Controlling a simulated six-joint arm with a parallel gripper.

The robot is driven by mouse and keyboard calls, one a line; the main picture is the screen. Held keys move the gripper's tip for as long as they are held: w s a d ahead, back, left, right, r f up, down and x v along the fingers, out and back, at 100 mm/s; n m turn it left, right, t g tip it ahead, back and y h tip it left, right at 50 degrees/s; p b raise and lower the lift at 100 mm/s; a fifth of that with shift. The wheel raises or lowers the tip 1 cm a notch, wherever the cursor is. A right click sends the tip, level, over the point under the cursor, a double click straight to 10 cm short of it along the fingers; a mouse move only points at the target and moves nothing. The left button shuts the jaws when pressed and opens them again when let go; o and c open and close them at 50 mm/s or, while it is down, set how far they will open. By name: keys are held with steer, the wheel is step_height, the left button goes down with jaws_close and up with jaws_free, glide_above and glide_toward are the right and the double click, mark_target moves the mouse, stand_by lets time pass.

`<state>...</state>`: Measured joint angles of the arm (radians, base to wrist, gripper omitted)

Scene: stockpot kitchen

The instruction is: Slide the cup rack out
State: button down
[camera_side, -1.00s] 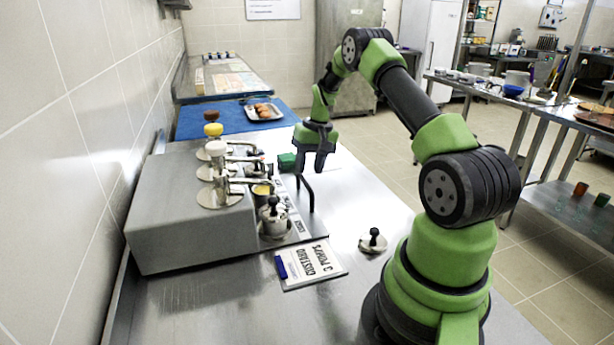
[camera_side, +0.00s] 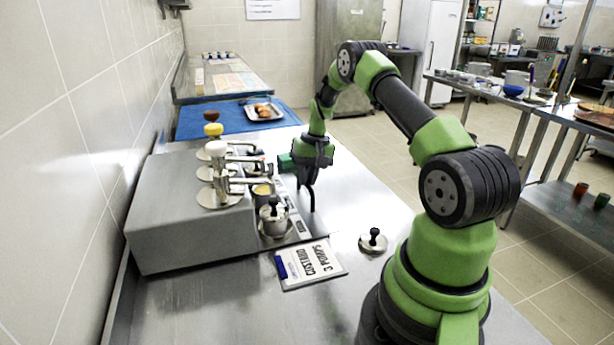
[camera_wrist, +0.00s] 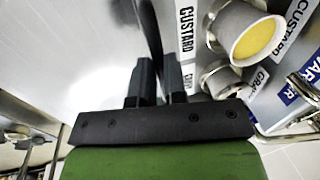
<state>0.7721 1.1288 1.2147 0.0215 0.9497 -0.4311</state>
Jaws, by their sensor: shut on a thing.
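The cup rack (camera_side: 301,229) is a low tray along the front of the steel pump box, with metal cups on it and a label strip along its edge. It also shows in the wrist view as a white strip lettered CUSTARD (camera_wrist: 187,36). A black upright handle (camera_side: 313,203) stands at its front edge. My gripper (camera_side: 308,184) is down at the handle. In the wrist view my two fingers (camera_wrist: 160,80) are shut around the dark handle bar (camera_wrist: 148,32). The side view partly hides the grip behind the fingers.
The steel pump box (camera_side: 180,235) with several pumps stands left of the rack. A custard sign (camera_side: 310,262) and a knobbed lid (camera_side: 373,241) lie nearer the camera. The steel counter (camera_side: 355,195) right of the handle is clear.

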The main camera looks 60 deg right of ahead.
steer(key=s+d, duration=1.2)
steer(key=shift+s+d, duration=0.1)
steer(key=shift+d, duration=0.1)
steer(key=c, duration=1.2)
jaws_free()
steer(key=shift+o, duration=0.2)
step_height(320, 180, up, 10)
steer(key=shift+r, duration=0.1)
